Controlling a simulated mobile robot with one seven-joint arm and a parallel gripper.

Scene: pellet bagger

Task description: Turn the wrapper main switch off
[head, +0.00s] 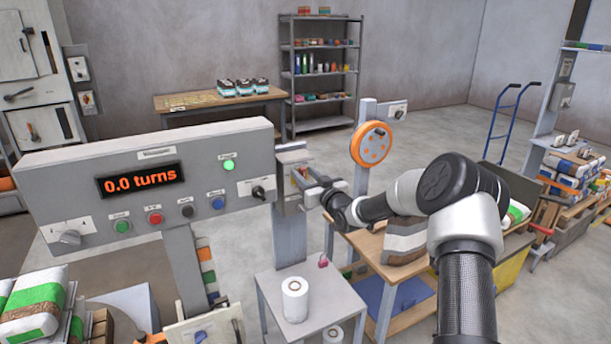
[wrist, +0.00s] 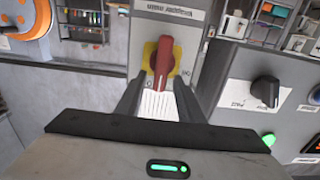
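The wrapper main switch is a red rotary handle (wrist: 163,62) on a yellow plate (wrist: 149,52), set on a grey box (head: 291,160) beside the control panel. In the wrist view the handle stands nearly upright in the picture, with a label above it that appears upside down. My gripper (wrist: 160,84) is open, with one dark finger on each side of the handle's lower part. Gaps show between the fingers and the handle; whether either touches is unclear. In the head view my gripper (head: 313,192) is at the front of the box and partly hides the handle.
The control panel (head: 60,175) left of the box reads 0.0 turns and has a lit green lamp (head: 229,165), several buttons and a black knob (wrist: 265,91) close to my gripper. An orange handwheel (head: 371,144) stands right. A small table (head: 270,300) with white rolls is below.

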